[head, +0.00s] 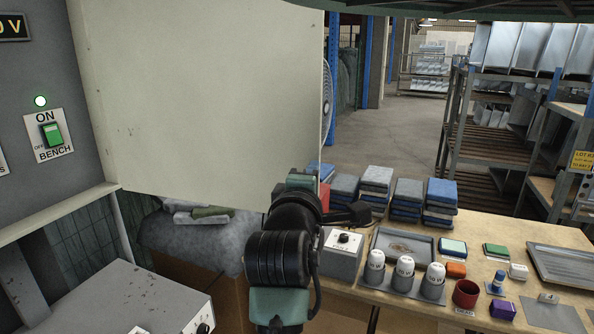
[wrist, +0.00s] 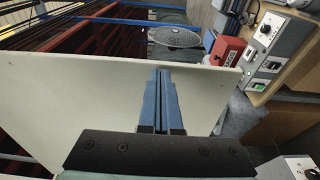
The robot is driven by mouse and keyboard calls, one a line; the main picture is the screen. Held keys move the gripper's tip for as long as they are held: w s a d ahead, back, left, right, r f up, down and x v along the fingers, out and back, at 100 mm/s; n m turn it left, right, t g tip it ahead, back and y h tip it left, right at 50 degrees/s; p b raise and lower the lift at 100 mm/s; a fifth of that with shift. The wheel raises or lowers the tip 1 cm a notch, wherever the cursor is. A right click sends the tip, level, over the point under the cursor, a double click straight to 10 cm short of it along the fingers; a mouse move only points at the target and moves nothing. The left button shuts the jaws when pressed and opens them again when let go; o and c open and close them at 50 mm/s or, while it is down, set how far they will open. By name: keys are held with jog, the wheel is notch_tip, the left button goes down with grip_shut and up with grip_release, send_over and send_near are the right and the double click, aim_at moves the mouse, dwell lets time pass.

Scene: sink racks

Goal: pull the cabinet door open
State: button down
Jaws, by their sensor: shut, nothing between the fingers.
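The cabinet door (head: 200,90) is a large plain cream panel in the upper left of the head view. It stands out at an angle from the grey cabinet front, its left edge by the cabinet. In the wrist view the door (wrist: 100,110) spans the middle of the picture. My gripper (wrist: 161,72) shows there as two blue fingers pressed together, empty, lying across the panel with the tips near its far edge. I cannot tell if they touch it. In the head view my dark wrist stands below the door's lower right corner and the fingers are hidden. No handle shows.
A grey switch panel (head: 25,95) with a green switch is at left. A wooden bench (head: 400,310) at right holds stacked blue and grey blocks (head: 440,195), white-topped cylinders (head: 404,270) and trays. A red box (wrist: 225,61) is beyond the door. Open floor (head: 410,130) lies behind the bench.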

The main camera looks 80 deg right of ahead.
jog(key=shift+s+d, duration=0.1)
jog(key=shift+d, duration=0.4)
jog(key=shift+a, duration=0.1)
jog(key=a+b, duration=0.2)
jog(key=a, duration=1)
jog(key=shift+s+a, duration=0.4)
jog(key=w+a+r+t+y+p, duration=0.1)
jog(key=w+a+r+t, duration=0.5)
jog(key=w+a+t, duration=0.15)
jog(key=w+a+r+t+y, duration=0.1)
jog(key=w+a+r+t, duration=0.55)
jog(key=w+a, duration=0.25)
jog(key=a+r+t+y, duration=0.3)
jog(key=a+t+y, duration=0.1)
jog(key=a, duration=0.4)
jog(key=a+r+t+y+p, duration=0.1)
jog(key=a+r+t+y, duration=0.3)
jog(key=a, duration=0.5)
jog(key=a+r+t+y, duration=0.4)
jog(key=a+y, duration=0.4)
jog(key=shift+a+r+m, duration=0.25)
jog(key=shift+a+m, duration=0.05)
jog(key=shift+a, duration=0.05)
